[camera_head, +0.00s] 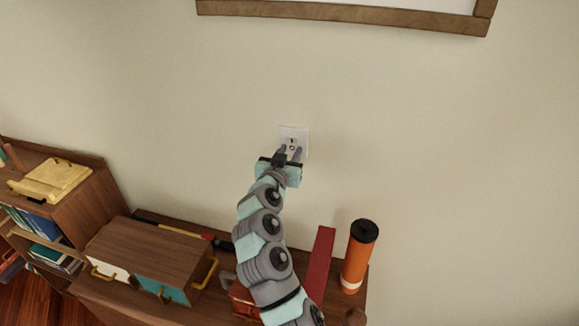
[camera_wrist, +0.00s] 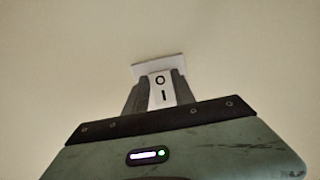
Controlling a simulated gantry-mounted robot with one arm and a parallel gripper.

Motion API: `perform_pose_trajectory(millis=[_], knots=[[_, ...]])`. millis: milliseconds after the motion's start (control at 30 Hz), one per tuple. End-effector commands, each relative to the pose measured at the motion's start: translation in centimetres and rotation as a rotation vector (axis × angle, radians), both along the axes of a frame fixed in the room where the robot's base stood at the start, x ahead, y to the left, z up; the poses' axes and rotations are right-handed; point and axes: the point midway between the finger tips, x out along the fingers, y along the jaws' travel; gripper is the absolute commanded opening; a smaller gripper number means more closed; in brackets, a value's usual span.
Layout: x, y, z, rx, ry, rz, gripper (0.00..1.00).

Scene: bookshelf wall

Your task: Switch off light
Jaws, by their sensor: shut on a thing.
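A white light switch plate (camera_head: 301,133) is on the beige wall near the middle of the head view. In the wrist view the plate (camera_wrist: 174,64) shows behind a white rocker (camera_wrist: 161,90) marked with a circle above and a bar below. My gripper (camera_head: 290,151) reaches up to the switch. In the wrist view my gripper (camera_wrist: 157,88) has one finger on each side of the rocker, shut on it. Which way the rocker is tilted is hard to tell.
Below stand a wooden cabinet with drawers (camera_head: 148,255), a red upright object (camera_head: 320,262) and an orange cylinder with a black top (camera_head: 357,257). A yellow box (camera_head: 53,180) sits on the shelf at left. A framed picture (camera_head: 345,14) hangs above. The wall around the switch is clear.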

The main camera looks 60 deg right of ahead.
Motion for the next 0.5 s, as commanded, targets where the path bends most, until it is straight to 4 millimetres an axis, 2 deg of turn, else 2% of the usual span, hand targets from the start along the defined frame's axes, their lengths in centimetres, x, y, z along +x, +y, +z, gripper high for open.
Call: perform_pose_trajectory(millis=[33,100,500], knots=[[-0.01,-0.05,-1.17,-0.014,-0.004,-0.001,0.0],[-0.04,-0.09,-1.26,-0.039,-0.008,-0.002,0.0],[0.0,-0.14,-0.61,-0.119,-0.027,-0.001,0.0]])
